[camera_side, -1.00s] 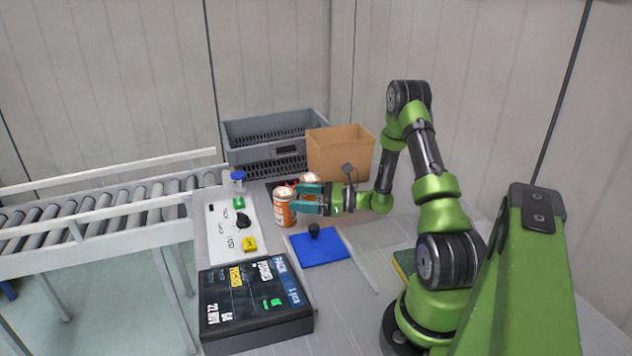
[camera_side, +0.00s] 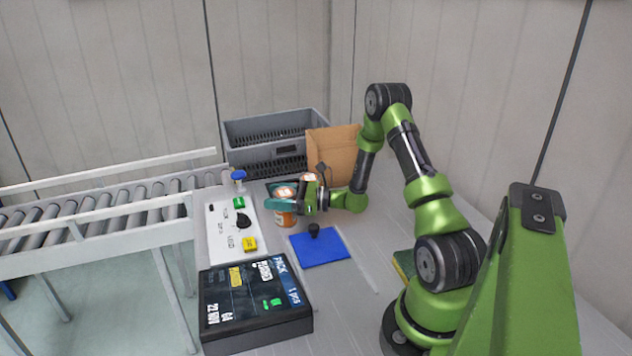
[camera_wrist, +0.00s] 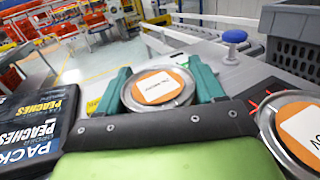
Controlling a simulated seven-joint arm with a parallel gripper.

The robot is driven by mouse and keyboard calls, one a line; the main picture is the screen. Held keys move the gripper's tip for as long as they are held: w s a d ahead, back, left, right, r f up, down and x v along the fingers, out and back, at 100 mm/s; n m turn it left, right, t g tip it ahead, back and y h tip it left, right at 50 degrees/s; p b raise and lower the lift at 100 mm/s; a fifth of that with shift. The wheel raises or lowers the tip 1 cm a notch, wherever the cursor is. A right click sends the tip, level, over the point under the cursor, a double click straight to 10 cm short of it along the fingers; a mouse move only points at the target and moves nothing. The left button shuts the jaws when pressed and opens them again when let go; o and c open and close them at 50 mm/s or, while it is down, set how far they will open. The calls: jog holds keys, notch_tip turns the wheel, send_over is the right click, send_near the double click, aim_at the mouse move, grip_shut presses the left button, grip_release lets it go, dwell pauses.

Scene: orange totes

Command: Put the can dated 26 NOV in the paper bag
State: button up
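In the side view an orange-and-white can (camera_side: 285,219) stands on the table, with my gripper (camera_side: 283,203) around its upper part. In the wrist view my teal fingers (camera_wrist: 160,82) lie on both sides of this can's orange lid (camera_wrist: 142,94). Whether they press on it is unclear. Its lid label is too small to read. A second can (camera_wrist: 295,130) stands to the right in that view, its label cut off, ending in what looks like NOV. It shows behind my gripper in the side view (camera_side: 308,178). The brown paper bag (camera_side: 334,148) stands behind, partly hidden by my arm.
A grey crate (camera_side: 275,150) stands at the back. A panel with buttons (camera_side: 220,232) and a dark display box (camera_side: 255,305) reading PACK and PEACHES are at the left. A blue pad with a black knob (camera_side: 320,250) lies in front. A roller conveyor (camera_side: 110,215) is at far left.

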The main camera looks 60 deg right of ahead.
jog(key=c, duration=0.6)
notch_tip(320, 180, up, 9)
jog(key=shift+r, duration=0.1)
jog(key=shift+d+f+h, duration=0.2)
jog(key=shift+h, duration=0.1)
jog(key=shift+w+a+r+m+h, duration=0.15)
jog(key=shift+r+m+h, duration=0.15)
jog(key=shift+m, duration=0.1)
jog(key=a+r, duration=0.5)
jog(key=a, duration=0.1)
jog(key=s+a+r, duration=0.1)
jog(key=a+r, duration=0.5)
jog(key=a, duration=0.1)
jog(key=a+r, duration=0.5)
jog(key=a, duration=0.2)
jog(key=shift+s+a+r, duration=0.25)
jog(key=shift+s+r, duration=0.05)
jog(key=shift+r, duration=0.05)
